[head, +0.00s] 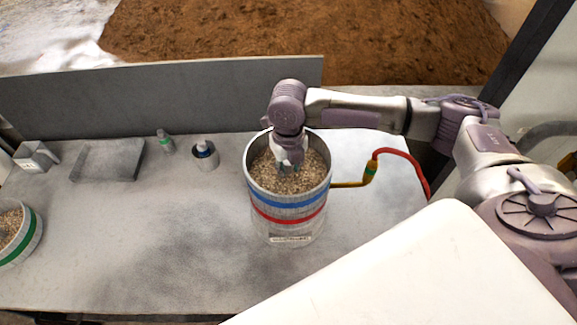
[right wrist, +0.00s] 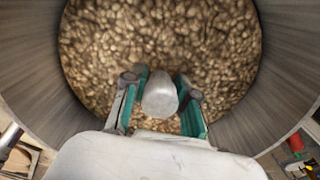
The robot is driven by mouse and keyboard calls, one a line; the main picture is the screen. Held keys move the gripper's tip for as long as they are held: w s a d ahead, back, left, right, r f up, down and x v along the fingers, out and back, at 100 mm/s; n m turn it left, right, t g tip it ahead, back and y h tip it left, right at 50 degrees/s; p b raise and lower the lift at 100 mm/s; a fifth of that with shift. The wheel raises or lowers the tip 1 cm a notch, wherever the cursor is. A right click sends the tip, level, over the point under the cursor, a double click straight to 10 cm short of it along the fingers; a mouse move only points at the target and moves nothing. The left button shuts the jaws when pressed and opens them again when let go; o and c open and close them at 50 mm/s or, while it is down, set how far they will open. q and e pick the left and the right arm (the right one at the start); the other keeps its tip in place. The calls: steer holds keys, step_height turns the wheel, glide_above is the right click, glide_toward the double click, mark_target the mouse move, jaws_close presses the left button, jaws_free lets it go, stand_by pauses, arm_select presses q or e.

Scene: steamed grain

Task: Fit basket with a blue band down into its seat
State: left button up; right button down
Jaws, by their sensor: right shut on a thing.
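The basket with a blue band (head: 288,204) stands upright at the middle of the bench, full of tan grain. A part with a red band (head: 290,219) is directly below it, and a pale lower part with a label is under that. I cannot tell whether the blue-band basket is fully down, and its seat is hidden. My right gripper (head: 289,165) reaches down inside the basket. In the right wrist view its fingers (right wrist: 160,97) are shut on a grey rounded post at the basket's middle, with grain around it. My left gripper is not in view.
A green-band basket (head: 22,240) of grain is at the left edge. A grey tray (head: 108,162), a small bottle (head: 165,141) and a small cup (head: 204,158) stand at the back. A red hose (head: 408,158) joins a yellow fitting (head: 369,174) right of the stack.

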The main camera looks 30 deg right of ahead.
steer(key=shift+f+p, duration=0.15)
steer(key=shift+p, duration=0.15)
stand_by(0.4)
steer(key=c, duration=0.8)
jaws_free()
steer(key=shift+c, duration=0.2)
steer(key=shift+s+f, duration=0.1)
step_height(320, 180, up, 12)
steer(key=shift+r, duration=0.1)
